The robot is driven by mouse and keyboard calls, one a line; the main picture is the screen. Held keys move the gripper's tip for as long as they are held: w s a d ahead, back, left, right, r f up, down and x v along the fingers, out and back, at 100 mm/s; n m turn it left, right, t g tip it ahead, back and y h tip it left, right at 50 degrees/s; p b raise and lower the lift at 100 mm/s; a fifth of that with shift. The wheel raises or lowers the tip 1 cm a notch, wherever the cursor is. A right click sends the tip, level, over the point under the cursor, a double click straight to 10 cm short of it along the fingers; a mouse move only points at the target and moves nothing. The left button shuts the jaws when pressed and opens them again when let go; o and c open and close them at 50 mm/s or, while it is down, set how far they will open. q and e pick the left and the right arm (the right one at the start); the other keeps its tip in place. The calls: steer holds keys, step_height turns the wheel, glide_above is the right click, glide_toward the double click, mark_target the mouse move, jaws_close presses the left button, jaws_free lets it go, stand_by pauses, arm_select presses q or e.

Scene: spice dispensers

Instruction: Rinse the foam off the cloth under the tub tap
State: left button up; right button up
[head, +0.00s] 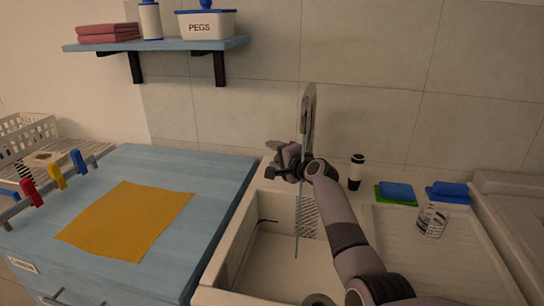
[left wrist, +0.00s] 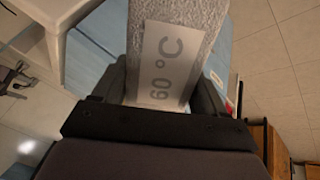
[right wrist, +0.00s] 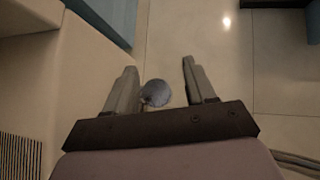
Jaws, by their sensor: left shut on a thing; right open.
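A grey speckled cloth (left wrist: 190,14) with a pale label reading "60 °C" is in my left gripper (left wrist: 164,85), which is shut on it. The left gripper is outside the head view. I cannot make out foam on the cloth. The tap (head: 308,105) rises behind the pale tub (head: 278,262), and a thin bluish stream (head: 297,225) runs from it into the tub. My right gripper (head: 272,160) is open beside the tap. In the right wrist view, a round grey piece (right wrist: 156,92) shows between its open fingers; I cannot tell whether they touch it.
A yellow cloth (head: 125,220) lies flat on the blue counter (head: 210,165) left of the tub. Blue sponges (head: 397,190), a dark-capped bottle (head: 356,172) and a clear glass (head: 432,220) stand right of the tap. A peg rail (head: 40,195) is at far left.

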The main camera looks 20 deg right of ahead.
steer(key=shift+s, duration=0.1)
steer(key=p+v, duration=0.1)
steer(key=v, duration=1)
steer(key=shift+s, duration=0.4)
steer(key=shift+s+d, duration=0.1)
